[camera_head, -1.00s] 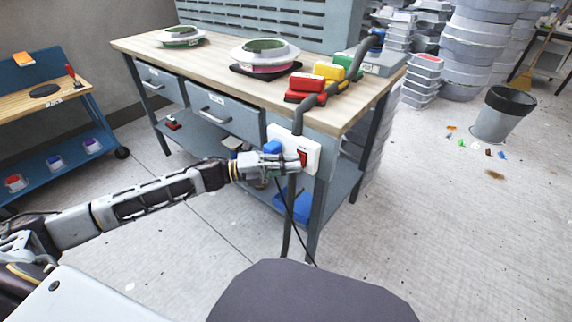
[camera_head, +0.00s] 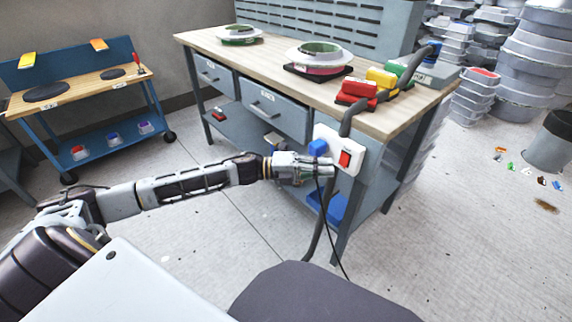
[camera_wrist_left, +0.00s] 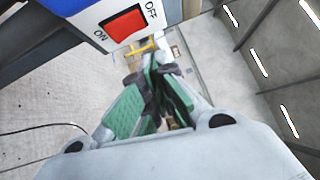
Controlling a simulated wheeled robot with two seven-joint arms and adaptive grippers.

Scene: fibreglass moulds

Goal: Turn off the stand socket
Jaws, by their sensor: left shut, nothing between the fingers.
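The stand socket (camera_head: 354,142) is a white box on the near corner of the workbench. It carries a red rocker switch (camera_head: 345,159) and a blue plug (camera_head: 317,148). My left gripper (camera_head: 329,169) is shut and empty, just left of and a little below the switch. In the left wrist view the red switch (camera_wrist_left: 126,23) sits between the words ON and OFF, above and left of the left gripper's green-padded fingertips (camera_wrist_left: 160,68), apart from them. I cannot tell which side of the rocker is pressed. My right gripper is not in view.
The workbench top (camera_head: 290,72) holds round moulds and several coloured blocks. A blue cart (camera_head: 100,85) stands at the left. The floor left of the bench is clear.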

